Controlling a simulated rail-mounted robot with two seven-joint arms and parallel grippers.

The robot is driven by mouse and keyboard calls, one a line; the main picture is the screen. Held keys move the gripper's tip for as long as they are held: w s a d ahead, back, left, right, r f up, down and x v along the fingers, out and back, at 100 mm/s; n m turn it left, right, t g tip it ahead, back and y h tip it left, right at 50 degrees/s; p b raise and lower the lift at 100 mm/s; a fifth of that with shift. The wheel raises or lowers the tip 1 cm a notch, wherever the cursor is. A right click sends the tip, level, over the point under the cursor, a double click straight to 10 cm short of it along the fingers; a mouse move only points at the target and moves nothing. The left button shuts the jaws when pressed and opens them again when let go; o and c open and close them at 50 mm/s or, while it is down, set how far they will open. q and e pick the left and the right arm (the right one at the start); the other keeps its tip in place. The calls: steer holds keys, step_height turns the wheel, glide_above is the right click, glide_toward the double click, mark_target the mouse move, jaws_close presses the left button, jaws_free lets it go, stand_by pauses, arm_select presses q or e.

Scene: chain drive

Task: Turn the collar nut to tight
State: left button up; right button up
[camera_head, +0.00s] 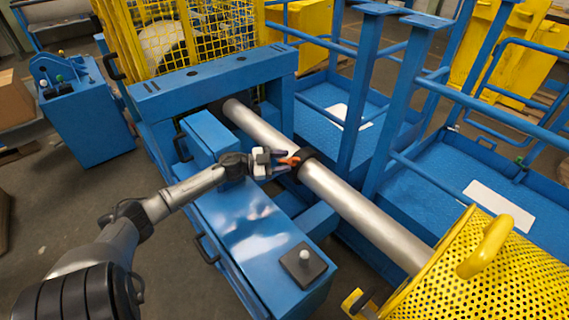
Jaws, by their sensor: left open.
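A long silver shaft (350,205) runs diagonally from the blue frame at the back to the yellow perforated guard at the lower right. A dark collar (305,157), which looks like the collar nut, sits around the shaft near its middle. A small orange piece (289,161) shows at the collar's left side. My left gripper (286,163) is open at that side, its fingers pointing right on either side of the orange piece. I cannot tell whether the fingers touch it. The collar's far side is hidden. My right gripper is not in view.
A blue cabinet (245,215) lies under my left arm, with a dark switch plate (303,264) on its top. Yellow perforated guarding (480,285) stands at the lower right. Blue posts and rails (362,90) rise close behind the shaft. A blue control console (85,115) stands at left.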

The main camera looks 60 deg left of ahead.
arm_select(q)
steer(key=shift+w+d, duration=0.15)
steer(key=shift+w, duration=0.1)
steer(key=c, duration=0.7)
